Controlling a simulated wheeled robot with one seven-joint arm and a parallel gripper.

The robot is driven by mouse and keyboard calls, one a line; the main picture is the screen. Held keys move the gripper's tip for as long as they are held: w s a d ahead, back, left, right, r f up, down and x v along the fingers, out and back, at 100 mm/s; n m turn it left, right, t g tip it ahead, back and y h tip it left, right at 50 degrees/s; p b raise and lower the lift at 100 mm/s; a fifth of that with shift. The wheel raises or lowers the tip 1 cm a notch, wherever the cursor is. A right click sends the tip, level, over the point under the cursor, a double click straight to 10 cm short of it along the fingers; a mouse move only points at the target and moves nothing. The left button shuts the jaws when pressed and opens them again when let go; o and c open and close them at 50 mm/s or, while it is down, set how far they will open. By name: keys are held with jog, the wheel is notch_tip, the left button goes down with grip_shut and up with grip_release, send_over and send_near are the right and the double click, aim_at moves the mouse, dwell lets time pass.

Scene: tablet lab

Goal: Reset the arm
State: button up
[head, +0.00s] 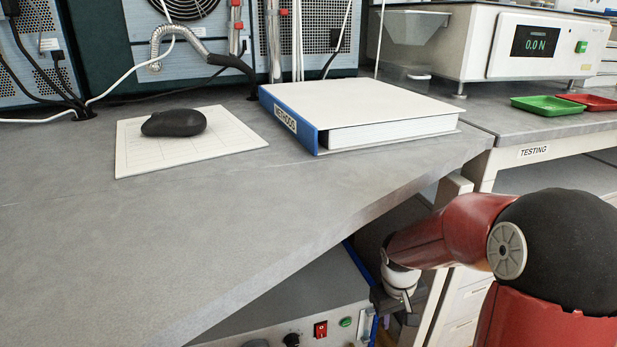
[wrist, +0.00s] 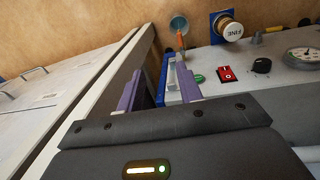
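My arm reaches in from the lower right of the head view, red and black, and bends down past the bench's edge. My gripper (wrist: 159,76) shows in the wrist view with two purple fingers standing apart, with nothing clearly held between them. In the head view only a small part of it shows, low beside the grey instrument box (head: 290,304) under the bench. The wrist view shows that box's panel (wrist: 275,75) close by, with a red switch (wrist: 228,73) and a green button (wrist: 198,79). Whether the fingers touch the box, I cannot tell.
The grey bench top (head: 200,220) overhangs the box. On it are a black mouse (head: 174,122) on a white sheet (head: 131,150) and a blue-spined binder (head: 370,108). A force tester (head: 480,50) and green tray (head: 548,105) stand at right. White drawers (wrist: 60,90) lie left of the fingers.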

jog(key=s+a+r+m+t, duration=0.1)
jog(key=s+a+r+t, duration=0.1)
jog(key=s+r, duration=0.7)
jog(key=s+a+r+m+t+y, duration=0.1)
jog(key=s+a+r+m+t, duration=0.1)
jog(key=s+r, duration=0.7)
jog(key=shift+s+r+t+p, duration=0.2)
jog(key=shift+s+t+p, duration=0.2)
jog(key=shift+t, duration=0.1)
jog(key=shift+a, duration=0.1)
